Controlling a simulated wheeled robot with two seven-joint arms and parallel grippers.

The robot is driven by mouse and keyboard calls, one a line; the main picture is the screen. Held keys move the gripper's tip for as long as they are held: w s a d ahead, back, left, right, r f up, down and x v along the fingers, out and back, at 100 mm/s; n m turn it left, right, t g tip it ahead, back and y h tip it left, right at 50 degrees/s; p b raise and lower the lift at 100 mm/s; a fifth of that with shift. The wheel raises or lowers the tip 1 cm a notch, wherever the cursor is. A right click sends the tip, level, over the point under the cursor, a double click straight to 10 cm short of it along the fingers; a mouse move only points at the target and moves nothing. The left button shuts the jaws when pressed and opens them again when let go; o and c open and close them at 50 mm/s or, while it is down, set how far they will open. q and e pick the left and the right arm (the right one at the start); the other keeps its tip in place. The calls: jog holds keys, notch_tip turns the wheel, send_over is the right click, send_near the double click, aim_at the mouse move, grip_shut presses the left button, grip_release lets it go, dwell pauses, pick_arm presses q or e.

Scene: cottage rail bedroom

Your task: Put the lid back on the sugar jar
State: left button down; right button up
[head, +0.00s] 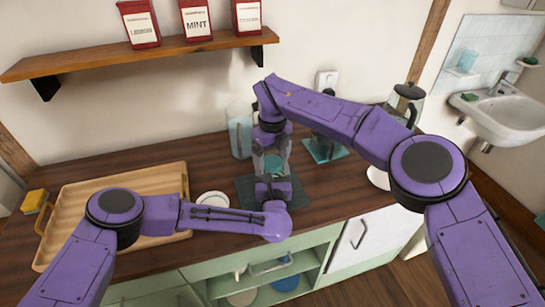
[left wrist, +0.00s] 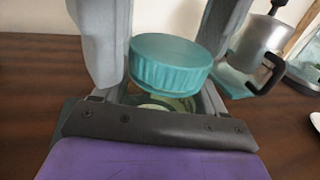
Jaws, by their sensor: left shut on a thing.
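The teal ribbed lid (left wrist: 172,62) shows in the left wrist view, between two grey fingers that come down from above. These are the fingers of my right gripper (head: 271,152), which points down in the head view and is shut on the lid. My left gripper (head: 272,178) comes in low from the front. It is shut on the sugar jar (left wrist: 165,103), whose pale contents show just below the lid. The lid looks tilted against the jar in the left wrist view. Much of the jar is hidden by the grippers and the lid, so I cannot tell whether they touch.
A dark mat (head: 248,193) lies under the jar on the wooden counter (head: 110,170). A wooden tray (head: 75,205) is at left, with a white dish (head: 212,199) beside it. A moka pot (left wrist: 262,45) stands behind at right. A shelf (head: 150,56) with red tins hangs above.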

pick_arm(q)
grip_release()
pick_arm(e)
notch_tip(320, 180, up, 12)
dwell(0.5)
pick_arm(q)
jog(key=s+b, duration=0.1)
jog(key=s, duration=0.2)
jog(key=s+b, duration=0.1)
jog(key=s, duration=0.2)
jog(key=s+b, duration=0.1)
jog(key=s, duration=0.2)
jog(key=shift+s+d+f, duration=0.15)
jog(key=shift+s+d, duration=0.05)
jog(key=shift+d, duration=0.1)
jog(key=shift+s, duration=0.55)
pick_arm(e)
notch_tip(320, 180, down, 3)
jog(key=shift+f, duration=0.1)
